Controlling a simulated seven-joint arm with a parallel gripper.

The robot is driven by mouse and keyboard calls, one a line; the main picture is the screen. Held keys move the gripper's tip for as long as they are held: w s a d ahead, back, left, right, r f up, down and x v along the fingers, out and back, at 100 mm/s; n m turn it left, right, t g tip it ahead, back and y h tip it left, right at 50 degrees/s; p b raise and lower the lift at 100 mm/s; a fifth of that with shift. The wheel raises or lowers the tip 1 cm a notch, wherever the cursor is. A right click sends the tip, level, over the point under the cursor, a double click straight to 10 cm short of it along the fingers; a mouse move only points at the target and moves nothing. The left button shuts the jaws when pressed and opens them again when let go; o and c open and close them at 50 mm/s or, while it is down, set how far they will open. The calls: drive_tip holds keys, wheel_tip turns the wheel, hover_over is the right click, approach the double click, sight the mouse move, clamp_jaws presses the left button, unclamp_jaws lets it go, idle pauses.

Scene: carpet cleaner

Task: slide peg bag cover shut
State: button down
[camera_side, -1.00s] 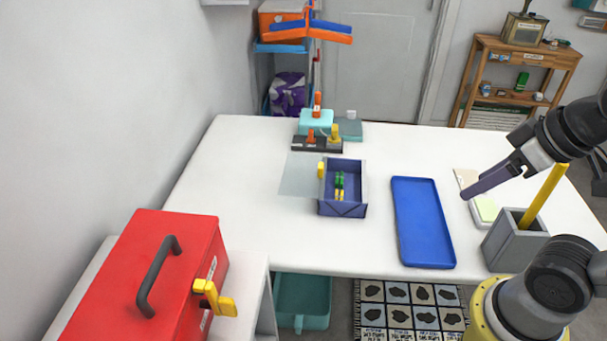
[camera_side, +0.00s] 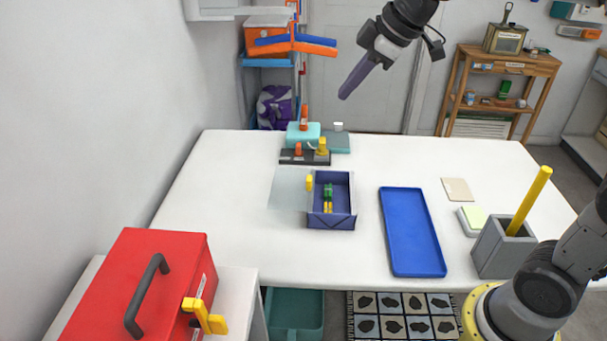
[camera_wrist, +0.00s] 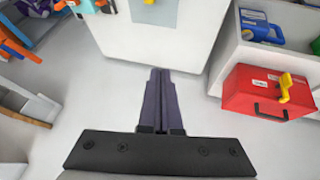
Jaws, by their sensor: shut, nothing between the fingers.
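The peg bag (camera_side: 343,220) is an open purple-blue box on the white table, with green and yellow pegs (camera_side: 328,198) inside. Its see-through cover (camera_side: 286,189) extends to the left of the box, with a yellow knob (camera_side: 309,183) near the box's left wall. In the wrist view, part of the cover (camera_wrist: 160,14) and the knob (camera_wrist: 149,2) show at the top edge; the box is out of frame. My gripper (camera_side: 343,96) is shut and empty, high above the back of the table and apart from the cover. It also shows in the wrist view (camera_wrist: 159,72).
A blue tray (camera_side: 412,232) lies right of the box. A grey holder (camera_side: 493,250) with a yellow stick stands at the right. A dark base with orange and yellow pieces (camera_side: 305,157) sits behind the box. A red toolbox (camera_side: 150,285) is at front left.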

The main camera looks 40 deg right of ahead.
drive_tip(key=w+f, duration=0.4)
drive_tip(key=w, duration=0.4)
drive_tip(key=g, duration=0.3)
hover_over(298, 187)
wheel_tip(298, 187, down, 18)
drive_tip(key=shift+g+y, duration=0.3)
drive_tip(key=shift+y, duration=0.1)
drive_tip(key=x, duration=0.9)
drive_tip(key=shift+s+d+f, duration=0.2)
drive_tip(key=shift+f, duration=0.15)
drive_tip(key=shift+s+d+f, duration=0.1)
drive_tip(key=shift+d+f, duration=0.05)
drive_tip(key=shift+d, duration=0.1)
drive_tip(key=shift+s+d, duration=1.1)
drive_tip(key=shift+s, duration=0.15)
